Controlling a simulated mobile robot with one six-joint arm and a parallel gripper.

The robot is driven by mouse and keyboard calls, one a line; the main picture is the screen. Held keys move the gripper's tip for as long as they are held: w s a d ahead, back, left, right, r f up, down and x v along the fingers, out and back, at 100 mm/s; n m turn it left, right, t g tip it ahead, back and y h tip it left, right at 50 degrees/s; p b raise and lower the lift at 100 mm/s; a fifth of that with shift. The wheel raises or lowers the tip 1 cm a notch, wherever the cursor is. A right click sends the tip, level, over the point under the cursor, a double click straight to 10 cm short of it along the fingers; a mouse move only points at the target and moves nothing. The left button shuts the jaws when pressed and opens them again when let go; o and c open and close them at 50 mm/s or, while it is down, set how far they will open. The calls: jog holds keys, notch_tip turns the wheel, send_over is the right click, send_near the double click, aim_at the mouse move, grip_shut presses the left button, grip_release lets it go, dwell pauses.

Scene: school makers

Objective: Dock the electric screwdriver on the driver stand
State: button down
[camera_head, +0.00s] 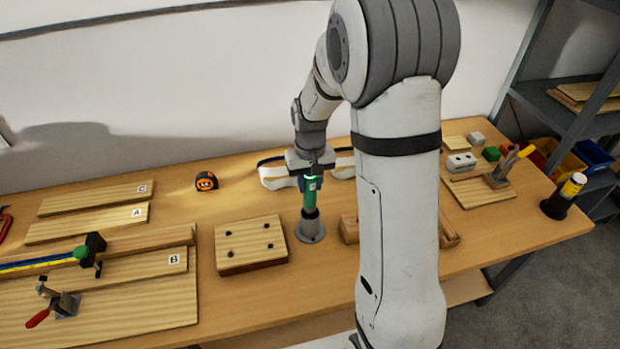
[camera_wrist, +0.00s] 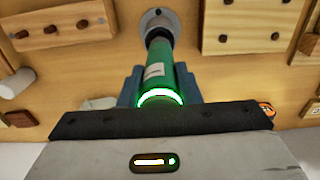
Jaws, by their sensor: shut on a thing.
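The electric screwdriver (camera_head: 309,196) has a green body, a dark nose and a glowing green ring at its top. It stands about upright, nose down, above a grey stand with a round base (camera_head: 311,231). In the wrist view the screwdriver (camera_wrist: 157,71) points toward the stand (camera_wrist: 154,17), and its dark nose meets or overlaps the stand's top. I cannot tell how deep it sits. My gripper (camera_head: 309,178) is shut on the screwdriver's upper body. In the wrist view its blue fingers (camera_wrist: 159,84) flank the green body.
A wooden block with dark pegs (camera_head: 250,243) lies just left of the stand. Safety goggles (camera_head: 275,172) and an orange tape measure (camera_head: 206,181) lie behind. My arm hides part of the bench to the right. A black holder (camera_head: 556,206) with a yellow-banded item stands far right.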

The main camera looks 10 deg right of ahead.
aim_at(310, 198)
jog(key=shift+f+b, duration=1.4)
jog(key=shift+f, duration=1)
jog(key=shift+s+f+b, duration=0.1)
jog(key=shift+f+b, duration=0.6)
jog(key=c, duration=1.3)
grip_release()
jog(key=shift+r, duration=0.1)
jog(key=shift+c, duration=0.2)
jog(key=shift+r+p, duration=3.7)
jog(key=shift+r, duration=1.8)
jog(key=s+r+t+b, duration=0.1)
jog(key=s+r, duration=0.4)
jog(key=s, duration=0.5)
jog(key=s+r+t+b, duration=0.2)
jog(key=s+r, duration=0.3)
jog(key=s, duration=0.6)
jog(key=shift+s+r, duration=0.3)
